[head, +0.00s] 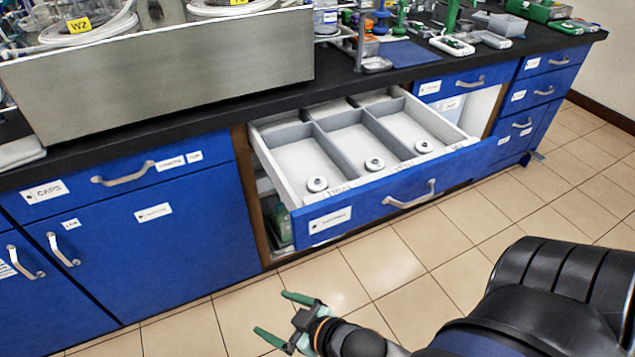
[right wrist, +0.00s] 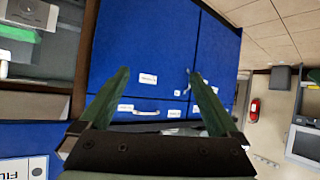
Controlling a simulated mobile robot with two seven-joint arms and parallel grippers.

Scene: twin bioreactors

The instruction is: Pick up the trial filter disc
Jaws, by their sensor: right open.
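Three small white discs with dark centres lie in the open blue drawer, one in each front compartment: a left disc (head: 317,184), a middle disc (head: 374,164) and a right disc (head: 424,147). The compartment labels are too small to read, so I cannot tell which is the trial filter disc. My right gripper (head: 271,312) is open and empty, over the floor in front of the drawer and apart from it. Its green fingers also show spread in the right wrist view (right wrist: 159,75), with no disc between them. My left gripper is out of view.
The drawer (head: 365,206) sticks out below the black counter (head: 345,92), with grey dividers inside. A large grey-walled unit (head: 170,75) stands on the counter at left. The tiled floor (head: 400,265) in front is clear.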

